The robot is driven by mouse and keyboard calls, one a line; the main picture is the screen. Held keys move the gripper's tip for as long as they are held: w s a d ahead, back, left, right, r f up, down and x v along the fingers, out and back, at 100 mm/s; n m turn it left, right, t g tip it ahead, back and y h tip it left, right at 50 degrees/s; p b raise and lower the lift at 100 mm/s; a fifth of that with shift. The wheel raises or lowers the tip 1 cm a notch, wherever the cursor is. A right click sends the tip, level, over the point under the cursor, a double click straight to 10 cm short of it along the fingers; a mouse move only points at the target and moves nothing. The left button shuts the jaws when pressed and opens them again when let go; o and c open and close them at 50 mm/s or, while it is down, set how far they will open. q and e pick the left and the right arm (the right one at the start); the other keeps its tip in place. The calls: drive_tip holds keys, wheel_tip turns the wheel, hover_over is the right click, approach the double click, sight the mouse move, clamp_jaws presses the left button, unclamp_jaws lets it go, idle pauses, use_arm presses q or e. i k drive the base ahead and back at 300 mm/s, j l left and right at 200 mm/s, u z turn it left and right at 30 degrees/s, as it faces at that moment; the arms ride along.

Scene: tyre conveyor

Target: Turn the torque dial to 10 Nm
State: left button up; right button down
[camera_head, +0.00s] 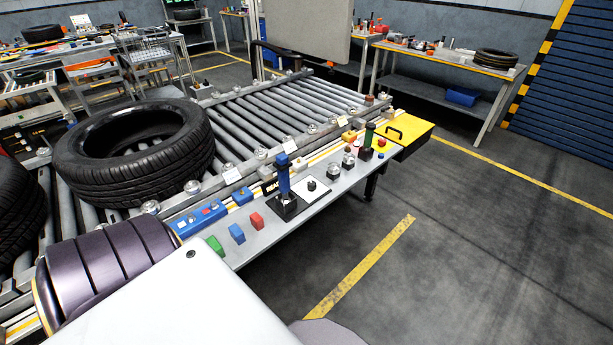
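A small black knob (311,184) on a white square plate (318,192) sits on the grey control shelf along the conveyor's near side; it looks like the torque dial. Its markings are too small to read, so I cannot tell its setting. Directly left of it, a blue-topped lever (284,178) stands upright on a black base. Neither of my grippers shows. Only parts of my own body fill the lower left, and nothing of mine touches the dial.
Green (215,245), blue (237,233) and red (257,220) blocks sit along the shelf (262,240). A yellow box (405,135) is at its far end. A tyre (135,152) lies on the conveyor rollers (285,105). The floor (450,260) right of the shelf is clear.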

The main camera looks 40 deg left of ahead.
sight(312, 185)
drive_tip(key=i+l+u, duration=0.2)
drive_tip(key=i+u, duration=0.2)
drive_tip(key=i+l+u, duration=0.6)
drive_tip(key=u, duration=0.2)
drive_tip(key=i+l+u, duration=0.2)
drive_tip(key=l+u, duration=0.2)
drive_tip(key=l, duration=0.2)
drive_tip(key=l+u, duration=0.1)
drive_tip(key=i+l, duration=0.15)
drive_tip(key=l, duration=0.2)
drive_tip(key=u, duration=0.05)
